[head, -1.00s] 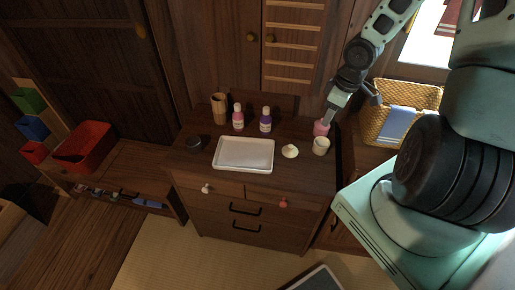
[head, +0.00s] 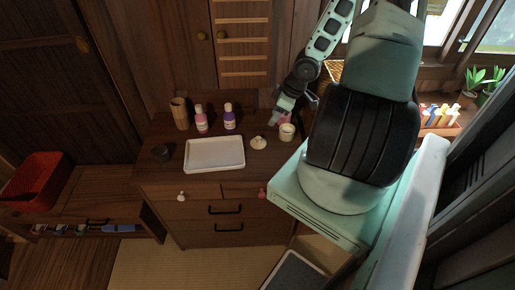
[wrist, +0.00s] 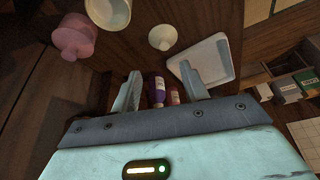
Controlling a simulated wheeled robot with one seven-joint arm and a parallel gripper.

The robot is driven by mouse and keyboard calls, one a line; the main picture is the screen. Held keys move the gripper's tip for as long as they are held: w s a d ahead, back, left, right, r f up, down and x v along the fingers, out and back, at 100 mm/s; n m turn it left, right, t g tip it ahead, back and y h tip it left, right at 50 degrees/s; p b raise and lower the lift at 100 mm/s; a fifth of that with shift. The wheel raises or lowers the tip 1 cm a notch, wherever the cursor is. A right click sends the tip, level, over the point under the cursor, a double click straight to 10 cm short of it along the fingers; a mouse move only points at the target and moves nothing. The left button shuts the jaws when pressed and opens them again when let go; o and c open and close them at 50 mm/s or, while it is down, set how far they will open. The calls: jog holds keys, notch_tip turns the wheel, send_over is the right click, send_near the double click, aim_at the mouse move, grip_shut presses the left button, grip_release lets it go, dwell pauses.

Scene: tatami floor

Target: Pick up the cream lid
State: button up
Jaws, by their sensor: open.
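The cream lid (head: 258,142) is a small round disc with a knob. It lies on the dark dresser top, between the white tray and the cream cup. In the wrist view the lid (wrist: 162,38) is beyond my fingertips, fully visible and untouched. My gripper (head: 277,119) hangs over the back right of the dresser top, behind the cream cup and right of the lid. In the wrist view my gripper (wrist: 157,76) has its two fingers apart with nothing held; bottles show between them.
The cream cup (head: 287,132) and a pink jar (wrist: 73,40) stand close to the lid. The white tray (head: 214,154) is left of it. A pink bottle (head: 201,120), a purple bottle (head: 229,117) and a wooden cup (head: 179,112) stand behind. A dark bowl (head: 161,152) is farther left.

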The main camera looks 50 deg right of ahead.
jog(key=b, duration=0.5)
send_over(259, 137)
jog(key=s+d, duration=0.2)
jog(key=s, duration=0.1)
notch_tip(259, 137, down, 6)
jog(key=shift+w+a, duration=0.1)
jog(key=shift+w, duration=0.05)
jog(key=b+x, duration=0.1)
jog(key=x, duration=0.1)
jog(key=a+b+x, duration=0.1)
jog(key=b+x, duration=0.1)
jog(key=x, duration=0.1)
jog(key=shift+w+b, duration=0.1)
jog(key=shift+b, duration=0.2)
grip_shut()
